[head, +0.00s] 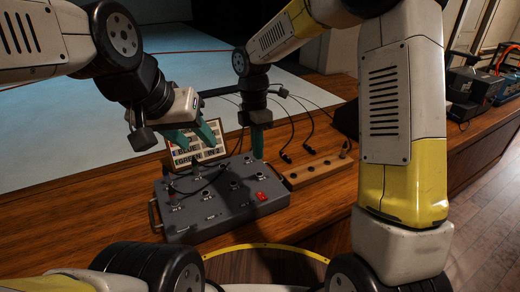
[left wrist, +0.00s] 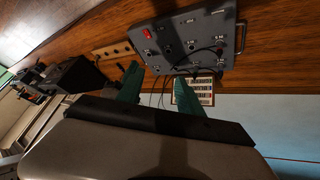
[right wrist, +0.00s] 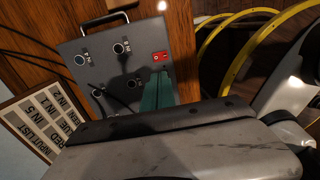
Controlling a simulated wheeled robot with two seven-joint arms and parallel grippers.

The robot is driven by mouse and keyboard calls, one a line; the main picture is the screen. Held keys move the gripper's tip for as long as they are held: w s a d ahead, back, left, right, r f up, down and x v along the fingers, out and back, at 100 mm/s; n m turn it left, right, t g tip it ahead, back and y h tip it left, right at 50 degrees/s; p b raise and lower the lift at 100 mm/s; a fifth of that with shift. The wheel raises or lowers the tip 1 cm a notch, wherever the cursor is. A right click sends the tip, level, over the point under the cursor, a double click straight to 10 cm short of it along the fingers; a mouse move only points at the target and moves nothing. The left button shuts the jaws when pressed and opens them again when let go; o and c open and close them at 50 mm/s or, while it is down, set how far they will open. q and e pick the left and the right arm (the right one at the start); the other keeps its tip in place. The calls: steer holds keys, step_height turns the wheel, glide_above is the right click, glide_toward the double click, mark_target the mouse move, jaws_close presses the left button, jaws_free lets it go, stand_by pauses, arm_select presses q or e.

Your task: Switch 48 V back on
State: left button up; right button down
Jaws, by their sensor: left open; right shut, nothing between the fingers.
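The grey mixing box (head: 215,222) lies on the wooden desk, with knobs and sockets on its top. Its red rocker switch (head: 262,196) is near the right end; it also shows in the left wrist view (left wrist: 147,34) and the right wrist view (right wrist: 160,57). I cannot tell which way the rocker is tipped. My right gripper (head: 258,152) is shut and empty, pointing down above the box; in the right wrist view its green fingertips (right wrist: 158,76) appear just below the switch, and contact cannot be told. My left gripper (head: 192,138) is open and empty above the box's far left side.
An input list card (head: 196,152) stands behind the box. A wooden strip with sockets (head: 318,172) lies to its right, with black cables (head: 290,140) behind. Cables also cross the box's top. A yellow curved rail (head: 265,247) runs in front of the desk.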

arm_select(q)
steer(key=shift+c, duration=0.4)
arm_select(e)
steer(key=shift+r, duration=0.15)
